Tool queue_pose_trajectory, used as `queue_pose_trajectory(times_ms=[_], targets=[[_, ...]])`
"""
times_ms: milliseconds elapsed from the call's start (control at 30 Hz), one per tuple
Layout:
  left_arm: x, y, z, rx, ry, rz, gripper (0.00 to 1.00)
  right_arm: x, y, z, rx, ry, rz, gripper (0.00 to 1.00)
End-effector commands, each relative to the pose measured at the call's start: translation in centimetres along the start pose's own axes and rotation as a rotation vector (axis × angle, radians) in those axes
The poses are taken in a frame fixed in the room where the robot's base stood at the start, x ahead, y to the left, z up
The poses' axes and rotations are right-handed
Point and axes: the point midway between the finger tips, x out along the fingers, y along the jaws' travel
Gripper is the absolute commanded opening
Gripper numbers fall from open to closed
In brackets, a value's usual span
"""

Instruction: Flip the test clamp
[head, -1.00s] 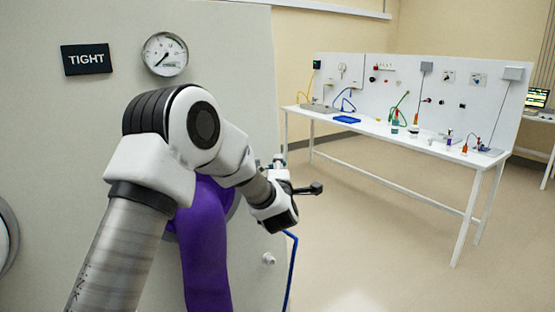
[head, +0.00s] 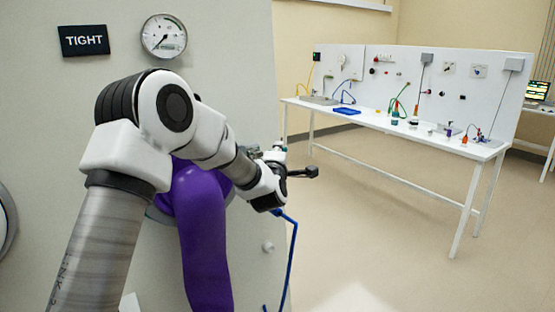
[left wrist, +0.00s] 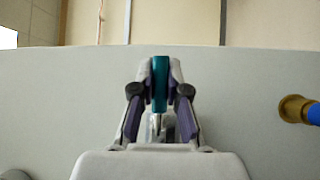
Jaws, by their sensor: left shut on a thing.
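My left gripper (left wrist: 160,72) is shut on a teal upright piece (left wrist: 160,88), which shows between its two fingers in the left wrist view. It looks like the handle of the test clamp, but the rest of the clamp is hidden. A clear and metal part shows below it between the fingers. In the head view my left gripper (head: 272,153) is small and partly hidden behind my wrist, at the right edge of the grey glovebox panel (head: 235,60). My right gripper is in neither view.
A purple glove (head: 205,240) hangs from a port behind my left arm. A blue hose (head: 291,262) runs down the panel edge; a brass fitting (left wrist: 294,109) shows at right in the wrist view. A gauge (head: 163,37) and a TIGHT sign (head: 84,40) are above. Floor is clear before the white bench (head: 400,125).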

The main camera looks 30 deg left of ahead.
Motion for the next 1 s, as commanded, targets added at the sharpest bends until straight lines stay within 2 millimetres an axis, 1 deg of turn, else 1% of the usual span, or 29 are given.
queue_pose_trajectory(times_ms=[233, 267, 300, 333, 600, 700, 767, 867, 1000], targets=[[-0.1, -0.1, 0.0, 0.000, -0.003, -0.004, 0.00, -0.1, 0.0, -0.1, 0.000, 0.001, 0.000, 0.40], [-0.1, -0.1, 0.0, 0.000, -0.003, -0.004, 0.21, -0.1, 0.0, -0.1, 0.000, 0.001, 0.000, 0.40], [-0.1, -0.1, 0.0, 0.000, -0.003, -0.004, 0.35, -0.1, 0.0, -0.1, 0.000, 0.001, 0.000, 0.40], [-0.1, -0.1, 0.0, 0.000, -0.003, -0.004, 0.40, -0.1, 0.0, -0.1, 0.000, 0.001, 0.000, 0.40], [-0.1, 0.0, 0.0, 0.000, -0.003, -0.003, 0.40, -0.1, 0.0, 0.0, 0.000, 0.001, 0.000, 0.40], [-0.6, 0.0, 0.0, 0.000, -0.003, -0.004, 0.40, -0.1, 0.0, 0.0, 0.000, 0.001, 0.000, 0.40], [-1.4, 0.0, 0.1, 0.000, -0.003, -0.004, 0.40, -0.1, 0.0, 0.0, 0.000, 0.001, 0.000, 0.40], [-3.5, 0.0, 0.0, 0.001, -0.005, -0.005, 0.40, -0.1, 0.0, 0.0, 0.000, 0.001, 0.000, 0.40], [-7.2, 0.0, 0.1, 0.002, -0.006, -0.005, 0.40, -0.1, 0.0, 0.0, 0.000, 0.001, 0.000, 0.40]])
